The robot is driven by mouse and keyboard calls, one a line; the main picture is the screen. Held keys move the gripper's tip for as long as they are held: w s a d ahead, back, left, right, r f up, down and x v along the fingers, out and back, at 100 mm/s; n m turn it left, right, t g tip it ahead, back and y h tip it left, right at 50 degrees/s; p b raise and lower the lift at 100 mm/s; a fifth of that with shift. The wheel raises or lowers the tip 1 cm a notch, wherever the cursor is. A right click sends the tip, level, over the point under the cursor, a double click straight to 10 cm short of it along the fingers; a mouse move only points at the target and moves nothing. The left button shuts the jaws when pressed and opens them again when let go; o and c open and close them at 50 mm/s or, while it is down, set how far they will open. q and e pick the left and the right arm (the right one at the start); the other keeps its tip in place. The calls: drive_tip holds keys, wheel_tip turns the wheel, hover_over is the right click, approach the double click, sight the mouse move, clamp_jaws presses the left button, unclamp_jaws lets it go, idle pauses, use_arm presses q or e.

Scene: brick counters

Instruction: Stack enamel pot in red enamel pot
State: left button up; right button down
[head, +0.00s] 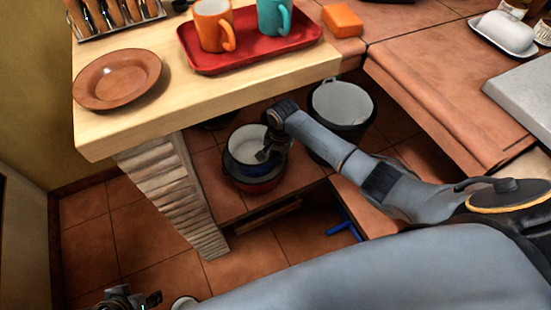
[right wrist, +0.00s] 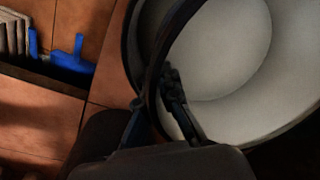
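The enamel pot (head: 243,143), dark outside and pale inside, is at the red enamel pot (head: 252,185) on the tiled shelf under the wooden counter. My right gripper (head: 266,152) is at the upper pot's right side. In the right wrist view its fingers (right wrist: 153,90) are on both sides of the dark rim, one inside against the pale wall (right wrist: 230,60), and look closed on it. My left gripper (head: 135,298) is empty at the bottom left edge, partly cut off.
A bigger dark pot with a grey top (head: 342,102) stands to the right on the shelf. The wooden counter (head: 200,108) overhangs the shelf, with a brick pillar (head: 172,195) at left. A blue object (head: 345,225) lies lower right. A red tray (head: 252,60) with mugs is above.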

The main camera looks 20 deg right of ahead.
drive_tip(key=shift+f, duration=0.6)
drive_tip(key=c, duration=1.8)
unclamp_jaws()
drive_tip(key=shift+r, duration=0.1)
